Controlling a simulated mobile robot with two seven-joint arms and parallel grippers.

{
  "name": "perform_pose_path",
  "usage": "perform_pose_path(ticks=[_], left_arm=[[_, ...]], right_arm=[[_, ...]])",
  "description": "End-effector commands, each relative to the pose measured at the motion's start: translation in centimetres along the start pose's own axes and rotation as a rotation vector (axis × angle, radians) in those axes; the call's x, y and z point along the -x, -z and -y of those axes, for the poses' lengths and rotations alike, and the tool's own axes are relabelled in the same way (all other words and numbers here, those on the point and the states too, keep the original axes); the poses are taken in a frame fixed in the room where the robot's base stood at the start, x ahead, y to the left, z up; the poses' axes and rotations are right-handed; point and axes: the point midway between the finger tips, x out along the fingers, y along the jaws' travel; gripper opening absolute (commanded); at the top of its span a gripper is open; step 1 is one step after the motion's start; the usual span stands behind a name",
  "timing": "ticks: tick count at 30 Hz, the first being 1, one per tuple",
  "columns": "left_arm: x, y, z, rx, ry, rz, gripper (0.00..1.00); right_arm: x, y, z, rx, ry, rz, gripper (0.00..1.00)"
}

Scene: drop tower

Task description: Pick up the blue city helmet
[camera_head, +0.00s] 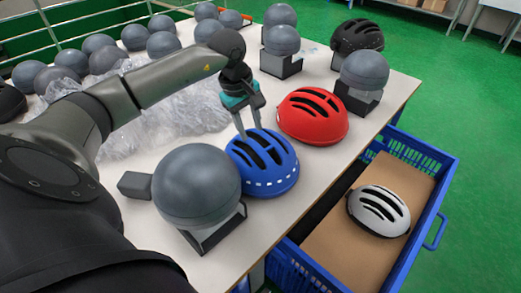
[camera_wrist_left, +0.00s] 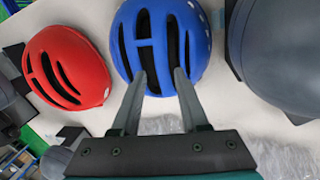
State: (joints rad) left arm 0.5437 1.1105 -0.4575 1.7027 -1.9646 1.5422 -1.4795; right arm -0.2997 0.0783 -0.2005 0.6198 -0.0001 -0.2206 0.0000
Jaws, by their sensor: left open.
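The blue city helmet (camera_head: 262,162) lies on the white table, between a large grey ball-shaped headform and a red helmet. It has dark vent slots and a row of light marks along its lower edge. My left gripper (camera_head: 249,133) is over the helmet's far side, pointing down, with its fingers apart. In the left wrist view the blue helmet (camera_wrist_left: 160,35) fills the top middle, and the two open fingertips (camera_wrist_left: 162,82) overlap its near edge. Nothing is between the fingers that I can tell is gripped; contact is unclear. My right gripper is not in view.
A red helmet (camera_head: 312,116) and a large grey headform (camera_head: 196,186) flank the blue one closely. A black helmet (camera_head: 357,36) and more headforms stand farther back. Clear plastic wrap (camera_head: 160,118) lies at left. A blue crate (camera_head: 436,196) holds a white helmet (camera_head: 379,210).

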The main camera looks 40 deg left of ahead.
Motion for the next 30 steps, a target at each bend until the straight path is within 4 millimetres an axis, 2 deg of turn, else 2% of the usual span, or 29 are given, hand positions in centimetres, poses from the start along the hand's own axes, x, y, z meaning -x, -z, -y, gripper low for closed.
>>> perform_pose_path(ticks=[4,12,21,30], left_arm=[[-1.2,-0.3,0.1,-0.001,0.002,0.002,0.44],[-4.9,-0.9,0.2,0.002,0.0,0.002,0.44],[-5.4,-0.9,0.2,0.001,0.0,0.0,0.44],[-5.3,-0.9,0.2,0.001,-0.001,0.0,0.11]], right_arm=[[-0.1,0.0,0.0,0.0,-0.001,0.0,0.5],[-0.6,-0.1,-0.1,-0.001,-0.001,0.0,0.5],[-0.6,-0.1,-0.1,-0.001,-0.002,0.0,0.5],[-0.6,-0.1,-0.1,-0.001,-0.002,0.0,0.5]])
